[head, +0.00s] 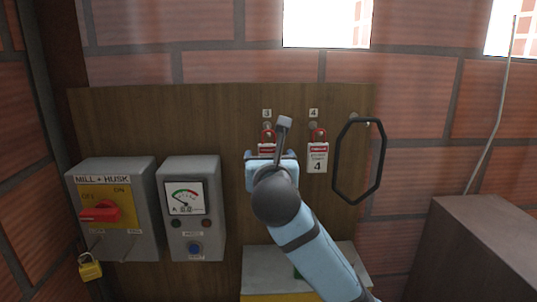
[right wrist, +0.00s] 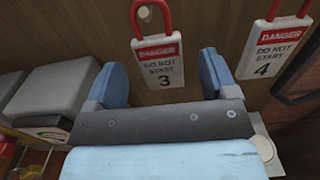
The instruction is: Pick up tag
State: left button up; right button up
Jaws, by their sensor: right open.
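Two white tags with red DANGER headers and red shackle-like loops hang on the wooden board. Tag 3 (head: 267,149) is mostly hidden behind my right gripper (head: 271,160) in the head view. Tag 4 (head: 317,160) hangs to its right. In the right wrist view, tag 3 (right wrist: 163,68) appears between the two spread blue fingers of my right gripper (right wrist: 163,78). The fingers are open, one on each side of the tag, and contact is not visible. Tag 4 (right wrist: 268,47) is outside the right finger. My left gripper is not in view.
A grey MILL + HUSK switch box (head: 145,215) with a red knob and a meter box (head: 203,225) stand left on the board (head: 225,110). A yellow padlock (head: 90,268) hangs below. A black octagonal loop (head: 337,160) hangs right of tag 4. A brown box (head: 480,250) stands lower right.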

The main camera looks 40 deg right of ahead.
jog(key=x, duration=0.2)
jog(key=shift+w+d+r, duration=0.1)
jog(key=shift+w+d, duration=0.05)
jog(key=shift+w, duration=0.05)
jog(key=shift+w+d, duration=0.15)
jog(key=shift+w, duration=0.1)
jog(key=shift+c, duration=0.8)
jog(key=c, duration=0.8)
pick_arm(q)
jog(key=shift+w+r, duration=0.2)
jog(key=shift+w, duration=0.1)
pick_arm(e)
jog(key=shift+c, duration=0.2)
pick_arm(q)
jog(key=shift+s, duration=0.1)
pick_arm(e)
jog(key=shift+r, duration=0.1)
